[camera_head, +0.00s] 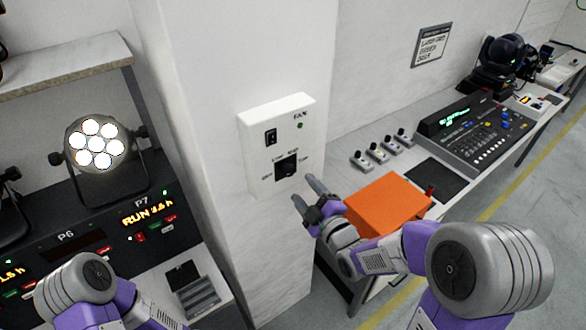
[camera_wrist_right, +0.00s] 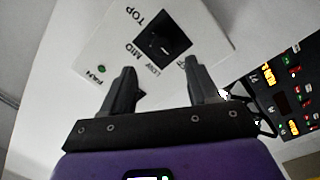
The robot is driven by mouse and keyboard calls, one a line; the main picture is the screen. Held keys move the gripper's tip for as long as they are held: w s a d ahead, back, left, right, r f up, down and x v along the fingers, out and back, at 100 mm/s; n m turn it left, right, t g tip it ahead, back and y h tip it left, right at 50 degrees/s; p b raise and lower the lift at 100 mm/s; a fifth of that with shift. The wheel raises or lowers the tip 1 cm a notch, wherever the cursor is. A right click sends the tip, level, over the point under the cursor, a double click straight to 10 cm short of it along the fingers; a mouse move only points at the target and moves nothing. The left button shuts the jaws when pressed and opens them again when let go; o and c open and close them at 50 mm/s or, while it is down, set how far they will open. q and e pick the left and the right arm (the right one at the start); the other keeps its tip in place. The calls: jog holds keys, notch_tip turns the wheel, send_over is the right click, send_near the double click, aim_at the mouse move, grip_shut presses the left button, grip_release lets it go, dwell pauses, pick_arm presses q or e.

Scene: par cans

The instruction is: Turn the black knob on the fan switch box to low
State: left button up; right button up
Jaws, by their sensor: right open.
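The white fan switch box (camera_head: 258,160) is mounted on the white pillar. Its black knob (camera_head: 287,166) sits on a dark square plate low on the box, with OFF, LOW, MID and TOP printed around it. In the right wrist view the knob (camera_wrist_right: 163,42) lies ahead of the fingertips, between their lines. I cannot tell surely which label it points at. My right gripper (camera_head: 305,190) is open and empty, just below and right of the knob, apart from it; its two fingers also show in the right wrist view (camera_wrist_right: 160,68). My left gripper is out of view.
An orange box (camera_head: 388,205) stands on the bench under my right forearm. Left of the pillar are a lit par can (camera_head: 95,145) and a panel reading RUN (camera_head: 140,214).

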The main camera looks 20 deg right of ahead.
aim_at(291, 172)
jog(key=shift+p+x, duration=0.45)
jog(key=shift+x, duration=3.05)
jog(key=shift+f, duration=0.15)
jog(key=c, duration=1)
jog(key=shift+m+b, duration=0.9)
jog(key=shift+b, duration=0.2)
jog(key=shift+c, duration=0.2)
jog(key=m+b, duration=0.5)
jog(key=b, duration=0.1)
jog(key=shift+d+m+g+b, duration=0.1)
jog(key=shift+m+g+b, duration=0.2)
jog(key=shift+m+b, duration=0.1)
jog(key=shift+m+g+y+b, duration=0.3)
jog(key=shift+m+b, duration=1.25)
jog(key=shift+m, duration=0.15)
